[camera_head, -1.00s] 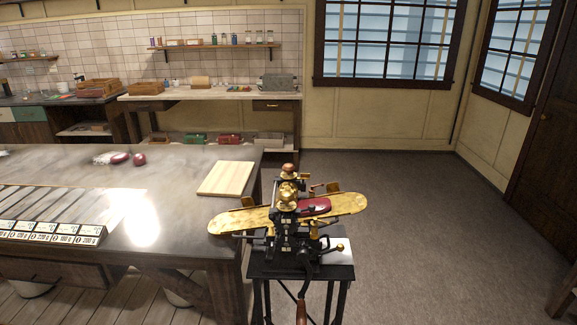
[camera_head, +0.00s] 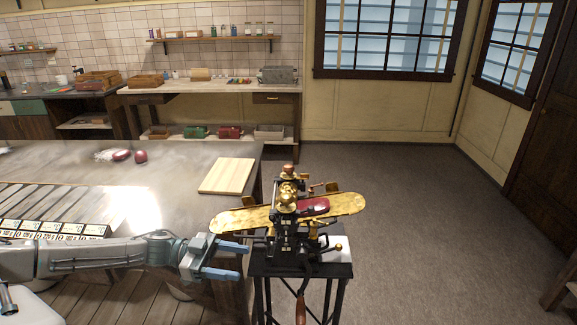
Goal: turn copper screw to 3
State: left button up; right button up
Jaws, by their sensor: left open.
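The drop roller machine (camera_head: 290,225) stands on a small dark stand (camera_head: 300,268), with a long golden plate (camera_head: 240,219) across it. A copper-coloured screw knob (camera_head: 288,170) tops the machine above brass parts. Any number marks on it are too small to read. A red piece (camera_head: 316,206) lies on the right side of the plate. My left gripper (camera_head: 236,261) is open and empty, with blue fingers pointing right. In the picture it is just left of the stand and below the plate's left end. My right gripper is not in view.
A large worktable (camera_head: 180,185) fills the left, with a wooden board (camera_head: 228,175), red items (camera_head: 122,155) and a rack of numbered cards (camera_head: 50,229). A crank handle (camera_head: 300,309) hangs at the stand's front. The floor (camera_head: 420,220) to the right is clear.

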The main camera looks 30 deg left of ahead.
aim_at(287, 168)
jog(key=i+j, duration=1.15)
jog(key=i, duration=0.1)
